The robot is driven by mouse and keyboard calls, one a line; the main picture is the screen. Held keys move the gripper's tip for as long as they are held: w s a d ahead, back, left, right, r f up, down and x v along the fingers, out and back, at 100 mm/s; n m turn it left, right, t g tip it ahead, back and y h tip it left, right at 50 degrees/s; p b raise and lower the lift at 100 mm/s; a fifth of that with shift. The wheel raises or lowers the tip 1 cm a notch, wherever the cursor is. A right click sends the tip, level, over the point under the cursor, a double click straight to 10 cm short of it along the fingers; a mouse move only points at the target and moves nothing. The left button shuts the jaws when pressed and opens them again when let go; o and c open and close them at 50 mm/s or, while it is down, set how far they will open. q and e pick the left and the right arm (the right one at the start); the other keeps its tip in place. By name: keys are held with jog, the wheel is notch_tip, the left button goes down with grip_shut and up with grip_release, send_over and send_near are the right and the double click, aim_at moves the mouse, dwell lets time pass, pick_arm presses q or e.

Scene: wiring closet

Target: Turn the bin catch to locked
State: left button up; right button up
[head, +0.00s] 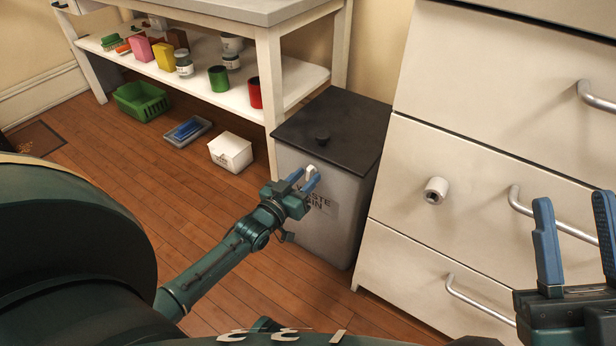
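The waste bin (343,228) is a grey box with a black lid (334,135) and a dark label on its front, partly hidden by my gripper. The lid is down. A small white catch (311,172) is on the upper front of the bin. My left gripper (308,180) is at the bin's front, with its blue fingers on either side of the catch. Whether the fingers press on it is too small to tell. My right gripper (578,240) is open and empty in front of the drawers at the right.
White drawers (470,160) with metal handles and a round knob (435,190) stand right of the bin. A shelved table (220,85) with blocks and cups stands behind left. A green basket (141,101), a grey tray (186,131) and a white box (230,152) are on the floor.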

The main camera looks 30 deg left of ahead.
pick_arm(q)
jog(key=shift+w, duration=0.2)
dwell(0.4)
jog(key=shift+s+r+p, duration=0.1)
jog(key=shift+s+p, duration=0.4)
jog(key=shift+s, duration=0.05)
jog(key=shift+s+a+p, duration=0.1)
jog(key=shift+s+p, duration=0.2)
jog(key=shift+s, duration=0.35)
